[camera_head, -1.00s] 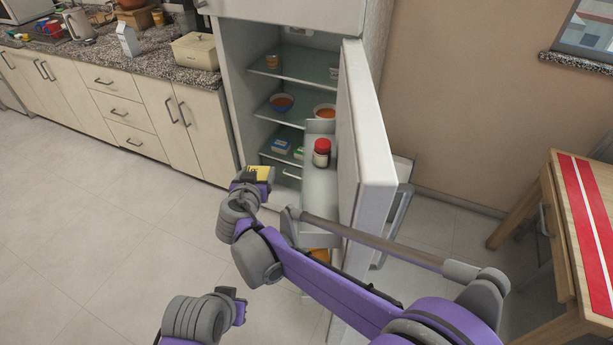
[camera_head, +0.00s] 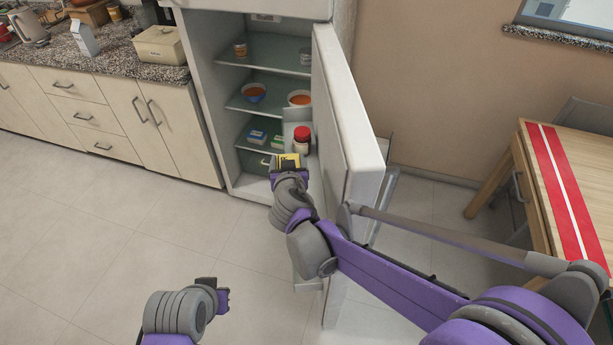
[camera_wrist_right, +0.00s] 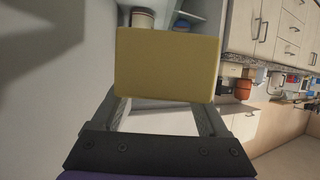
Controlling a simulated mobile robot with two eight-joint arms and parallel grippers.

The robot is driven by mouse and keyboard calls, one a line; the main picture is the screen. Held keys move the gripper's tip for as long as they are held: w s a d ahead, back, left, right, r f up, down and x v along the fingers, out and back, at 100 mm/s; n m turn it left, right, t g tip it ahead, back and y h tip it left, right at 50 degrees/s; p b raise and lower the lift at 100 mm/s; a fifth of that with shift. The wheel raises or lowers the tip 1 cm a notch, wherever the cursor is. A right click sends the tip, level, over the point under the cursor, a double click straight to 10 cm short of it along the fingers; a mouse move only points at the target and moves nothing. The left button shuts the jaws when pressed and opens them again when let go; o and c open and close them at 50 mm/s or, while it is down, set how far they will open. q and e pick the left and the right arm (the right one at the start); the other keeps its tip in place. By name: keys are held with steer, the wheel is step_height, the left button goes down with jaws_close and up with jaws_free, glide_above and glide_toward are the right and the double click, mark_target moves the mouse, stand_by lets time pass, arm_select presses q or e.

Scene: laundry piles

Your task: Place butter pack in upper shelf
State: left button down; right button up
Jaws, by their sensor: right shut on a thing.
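The yellow butter pack (camera_head: 289,160) is held in my right gripper (camera_head: 288,168), which is shut on it, in front of the open fridge. In the right wrist view the pack (camera_wrist_right: 167,64) is a plain yellow block between the two fingers (camera_wrist_right: 165,112). The fridge's upper shelf (camera_head: 270,60) holds a small jar (camera_head: 240,48) at the left and has bare glass in its middle. The pack is below and in front of that shelf, near the lower shelf. My left gripper (camera_head: 222,296) is at the bottom, low over the floor; its fingers are too small to judge.
The open fridge door (camera_head: 345,110) stands close on the right of my right arm. A red-lidded jar (camera_head: 302,139) is on its rack. Two bowls (camera_head: 254,93) (camera_head: 299,98) stand on the middle shelf, and small packs (camera_head: 257,137) lie on the lower one.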

steer(key=shift+w+d+f+b, duration=0.1)
steer(key=shift+d+f+b, duration=0.05)
steer(key=shift+d+f, duration=0.85)
steer(key=shift+d+f+b, duration=0.15)
steer(key=shift+d+f, duration=0.4)
steer(key=shift+f, duration=0.8)
steer(key=shift+w+d+f+b, duration=0.1)
steer(key=shift+d+f+b, duration=0.05)
steer(key=shift+d+f, duration=0.85)
steer(key=shift+a+f, duration=0.15)
steer(key=shift+f, duration=0.05)
steer(key=shift+f+b, duration=0.3)
steer(key=shift+f, duration=0.2)
steer(key=shift+f, duration=0.1)
steer(key=o, duration=1.4)
